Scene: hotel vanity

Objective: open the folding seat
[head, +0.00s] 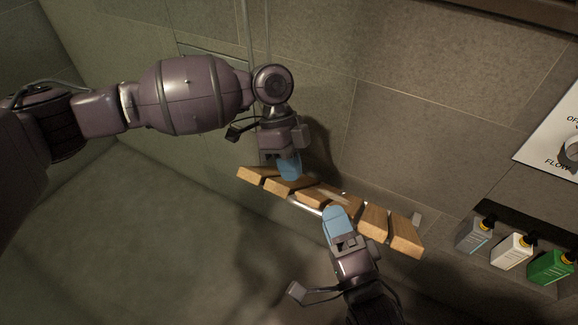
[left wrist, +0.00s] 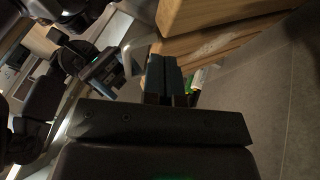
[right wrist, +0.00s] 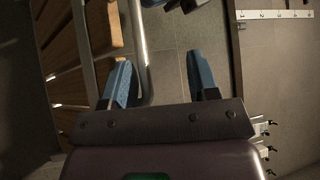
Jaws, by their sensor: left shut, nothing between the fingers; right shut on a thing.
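The folding seat is a row of wooden slats (head: 278,186) on a metal frame, against the tiled wall in the middle of the head view. Its exact angle from the wall is hard to tell. My left gripper (head: 289,166) is shut and empty at the wall side of the left slats, its blue fingers together. In the left wrist view the slats (left wrist: 215,40) lie just past its fingers. My right gripper (head: 335,218) is at the near edge, right of the middle. The right wrist view shows the seat's metal bar (right wrist: 140,50) between its spread fingers, close to the left one.
A bottle rack on the wall at right holds a grey bottle (head: 474,236), a white bottle (head: 513,250) and a green bottle (head: 550,267). A white shower control panel (head: 552,150) is above them. The floor (head: 170,240) left of the seat is clear.

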